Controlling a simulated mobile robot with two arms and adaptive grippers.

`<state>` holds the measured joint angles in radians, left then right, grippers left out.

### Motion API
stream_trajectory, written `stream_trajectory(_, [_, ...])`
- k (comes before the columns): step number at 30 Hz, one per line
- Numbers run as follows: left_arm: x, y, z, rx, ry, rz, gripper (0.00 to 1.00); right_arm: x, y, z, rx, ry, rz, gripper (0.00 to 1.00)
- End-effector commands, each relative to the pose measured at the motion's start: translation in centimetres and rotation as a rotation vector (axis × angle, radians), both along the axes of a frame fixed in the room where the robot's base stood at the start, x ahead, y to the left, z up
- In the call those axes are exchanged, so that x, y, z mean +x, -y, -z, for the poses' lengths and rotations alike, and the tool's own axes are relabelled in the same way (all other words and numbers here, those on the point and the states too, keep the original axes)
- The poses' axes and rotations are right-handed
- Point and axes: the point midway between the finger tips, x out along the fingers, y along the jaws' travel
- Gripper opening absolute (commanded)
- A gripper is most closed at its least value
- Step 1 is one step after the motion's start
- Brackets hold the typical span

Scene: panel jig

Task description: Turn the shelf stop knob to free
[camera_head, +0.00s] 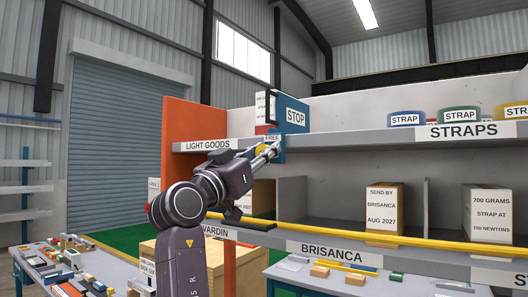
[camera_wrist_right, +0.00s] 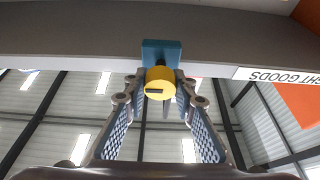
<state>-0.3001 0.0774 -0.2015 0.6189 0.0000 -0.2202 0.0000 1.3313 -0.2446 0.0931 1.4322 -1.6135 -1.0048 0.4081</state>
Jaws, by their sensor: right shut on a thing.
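The yellow shelf stop knob (camera_wrist_right: 160,82) sits on a blue block (camera_wrist_right: 161,52) at the shelf's front edge. A dark mark on its face lies about level in the right wrist view. My right gripper (camera_wrist_right: 161,98) has a finger on each side of the knob and is shut on it. In the head view the right gripper (camera_head: 268,156) reaches up to the knob (camera_head: 261,150), which it partly hides. A blue plate marked STOP (camera_head: 295,114) stands upright above the shelf edge, with a small FREE label (camera_head: 272,138) below it. My left gripper is not in view.
The upper shelf edge (camera_head: 370,141) runs right past the knob, with several strap rolls (camera_head: 459,115) on it. An orange panel (camera_head: 186,120) stands left of it. A yellow rail (camera_head: 400,241) and cartons (camera_head: 384,207) are lower. A cluttered bench (camera_head: 40,262) is at lower left.

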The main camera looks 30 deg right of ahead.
Motion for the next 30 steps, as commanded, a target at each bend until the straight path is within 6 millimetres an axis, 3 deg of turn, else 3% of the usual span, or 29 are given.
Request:
stream_trajectory(14, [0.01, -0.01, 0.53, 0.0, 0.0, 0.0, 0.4, -0.03, -0.02, 0.04, -0.051, -0.118, -0.001, 0.0])
stream_trajectory(30, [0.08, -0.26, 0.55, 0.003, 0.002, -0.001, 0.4, 0.1, -0.09, -0.16, -0.238, -0.569, -0.001, 0.0])
